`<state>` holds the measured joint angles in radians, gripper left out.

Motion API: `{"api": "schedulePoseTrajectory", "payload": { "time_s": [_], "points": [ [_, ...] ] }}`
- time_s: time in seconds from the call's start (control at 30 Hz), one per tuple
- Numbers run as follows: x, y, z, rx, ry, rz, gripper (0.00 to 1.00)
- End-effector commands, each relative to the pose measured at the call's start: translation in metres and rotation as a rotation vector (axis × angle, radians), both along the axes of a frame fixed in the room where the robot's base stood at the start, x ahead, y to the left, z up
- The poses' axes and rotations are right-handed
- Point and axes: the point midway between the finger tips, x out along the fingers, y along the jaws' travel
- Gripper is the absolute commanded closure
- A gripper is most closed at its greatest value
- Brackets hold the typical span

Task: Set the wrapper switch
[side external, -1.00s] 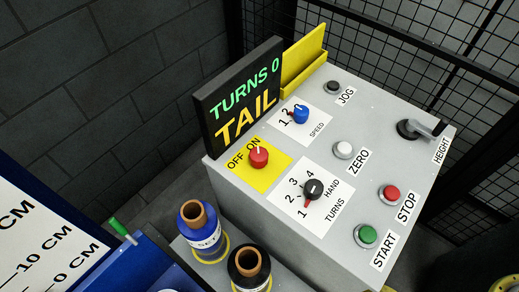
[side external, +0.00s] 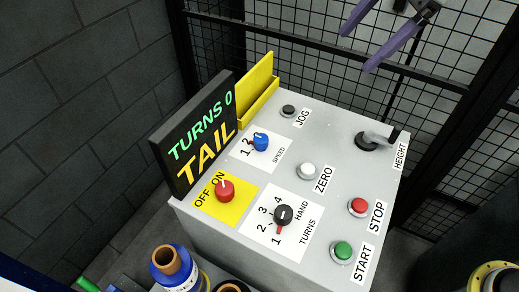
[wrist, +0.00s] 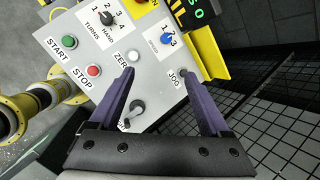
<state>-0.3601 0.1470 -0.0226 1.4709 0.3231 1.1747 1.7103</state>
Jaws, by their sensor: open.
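The grey control panel (side external: 320,135) carries a red OFF/ON switch (side external: 225,191) on a yellow plate; its white mark points up near ON, but I cannot be sure of the setting. A black TURNS knob (side external: 283,215) has its red pointer toward 1. A blue SPEED knob (side external: 261,143) is above it. The display (side external: 195,135) reads TURNS 0 and TAIL. My gripper (side external: 355,50) is open and empty at the upper right, with purple fingers. In the wrist view my gripper (wrist: 157,72) appears over the panel, and the red switch is largely cut off at the top edge.
The panel also has ZERO (side external: 308,171), JOG (side external: 289,110), red STOP (side external: 359,207) and green START (side external: 342,251) buttons. A HEIGHT crank (side external: 375,140) stands up at the right. A yellow holder (side external: 258,90) is behind the display. Mesh fencing (side external: 270,45) closes the back.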

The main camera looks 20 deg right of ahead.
Motion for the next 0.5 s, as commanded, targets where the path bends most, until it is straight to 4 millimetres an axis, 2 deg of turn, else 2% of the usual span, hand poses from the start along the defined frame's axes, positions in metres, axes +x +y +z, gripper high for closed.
{"api": "schedulePoseTrajectory", "payload": {
  "time_s": [0.03, 0.13, 0.3, 0.4, 0.5],
  "points": [
    [0.011, 0.025, -0.013, 0.013, 0.046, 0.001, 0.19],
    [0.025, 0.07, -0.038, 0.029, 0.121, 0.006, 0.19],
    [0.032, 0.138, -0.091, 0.015, 0.21, 0.079, 0.19],
    [0.027, 0.164, -0.123, -0.008, 0.248, 0.12, 0.19],
    [0.018, 0.178, -0.148, -0.036, 0.285, 0.148, 0.19]
  ]
}}
